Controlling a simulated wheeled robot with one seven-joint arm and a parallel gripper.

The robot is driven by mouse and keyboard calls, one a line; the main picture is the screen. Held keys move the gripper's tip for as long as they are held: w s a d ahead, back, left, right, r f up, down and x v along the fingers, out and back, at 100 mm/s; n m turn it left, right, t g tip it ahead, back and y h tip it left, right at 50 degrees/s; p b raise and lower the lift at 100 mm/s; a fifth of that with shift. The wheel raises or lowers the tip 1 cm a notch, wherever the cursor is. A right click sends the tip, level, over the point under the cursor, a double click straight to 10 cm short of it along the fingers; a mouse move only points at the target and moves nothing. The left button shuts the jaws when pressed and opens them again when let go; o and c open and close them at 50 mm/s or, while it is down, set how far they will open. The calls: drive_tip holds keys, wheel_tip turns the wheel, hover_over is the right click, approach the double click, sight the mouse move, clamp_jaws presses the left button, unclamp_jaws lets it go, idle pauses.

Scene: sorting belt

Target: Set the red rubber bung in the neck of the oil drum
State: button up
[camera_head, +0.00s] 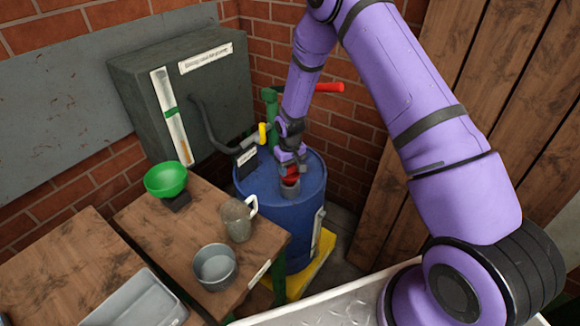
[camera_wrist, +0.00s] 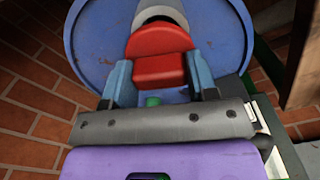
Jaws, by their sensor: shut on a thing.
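The blue oil drum (camera_head: 255,205) stands upright in the corner, and its round top also fills much of the wrist view (camera_wrist: 222,25). A grey neck (camera_head: 290,189) rises from the drum top. My gripper (camera_head: 289,168) is over the neck, shut on the red rubber bung (camera_head: 291,174). In the wrist view the red bung (camera_wrist: 160,55) sits between the two blue-grey fingers, with the grey neck (camera_wrist: 160,12) just beyond it. The bung's lower end is at or just above the neck; I cannot tell whether it is inside.
A green pump with a red handle (camera_head: 328,87) stands behind the drum. A wooden table (camera_head: 150,225) at left holds a green funnel (camera_head: 166,179), a jug (camera_head: 237,220) and a metal pan (camera_head: 215,267). A dark tank (camera_head: 200,95) stands behind. The drum rests on a yellow base (camera_head: 300,282).

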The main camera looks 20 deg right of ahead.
sight(290, 174)
drive_tip(key=shift+f, duration=0.2)
drive_tip(key=shift+f, duration=0.7)
drive_tip(key=shift+f, duration=0.9)
idle(1.0)
drive_tip(key=o, duration=0.9)
wheel_tip(290, 174, up, 11)
drive_tip(key=shift+f, duration=0.1)
